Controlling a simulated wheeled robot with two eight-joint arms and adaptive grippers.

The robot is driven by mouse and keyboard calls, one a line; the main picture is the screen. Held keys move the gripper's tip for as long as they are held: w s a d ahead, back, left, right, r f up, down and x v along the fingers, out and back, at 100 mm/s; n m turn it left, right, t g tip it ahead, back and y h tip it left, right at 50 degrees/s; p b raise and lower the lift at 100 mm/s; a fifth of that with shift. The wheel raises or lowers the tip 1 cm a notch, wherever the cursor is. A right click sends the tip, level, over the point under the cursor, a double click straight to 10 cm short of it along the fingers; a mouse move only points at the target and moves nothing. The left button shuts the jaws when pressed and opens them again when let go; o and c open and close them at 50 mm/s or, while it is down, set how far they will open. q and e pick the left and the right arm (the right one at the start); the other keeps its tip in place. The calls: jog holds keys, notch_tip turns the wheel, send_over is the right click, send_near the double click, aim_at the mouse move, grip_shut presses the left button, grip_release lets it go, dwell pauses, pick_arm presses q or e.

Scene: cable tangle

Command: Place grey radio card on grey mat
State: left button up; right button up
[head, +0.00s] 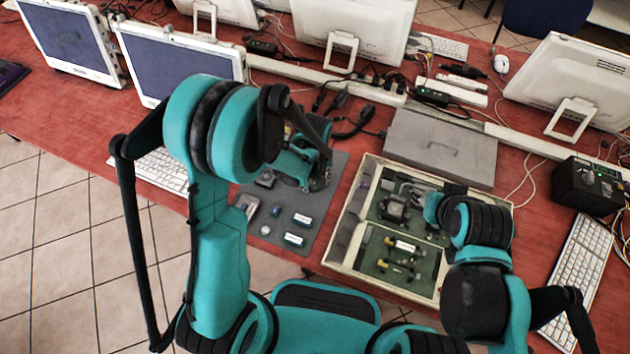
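The grey mat (318,205) lies on the red table left of the open case. I cannot tell which piece, here or in the case, is the grey radio card. My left gripper (318,180) is over the upper right of the mat, partly hidden by its own arm; its fingers are too dark and small to read. My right gripper (428,200) is over the case, mostly hidden by its wrist.
The open cream case (352,253) has green-lined compartments with a dark part (394,208) and yellow-ended parts (403,246). A closed grey box (440,147) stands behind it. Monitors, keyboards, cables and a black box (588,186) crowd the back and right.

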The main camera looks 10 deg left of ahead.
pick_arm(q)
jog(key=shift+r, duration=0.2)
notch_tip(320, 180, up, 11)
jog(key=p, duration=0.5)
jog(key=s+a+r+m+t, duration=0.3)
jog(key=s+a+r, duration=0.1)
jog(key=r, duration=0.3)
jog(key=s+a+r+m+t, duration=0.3)
jog(key=s+a+r+t, duration=0.1)
jog(key=s+r, duration=0.2)
jog(key=shift+s+r+m, duration=0.35)
jog(key=shift+r+m, duration=0.05)
jog(key=shift+r, duration=0.3)
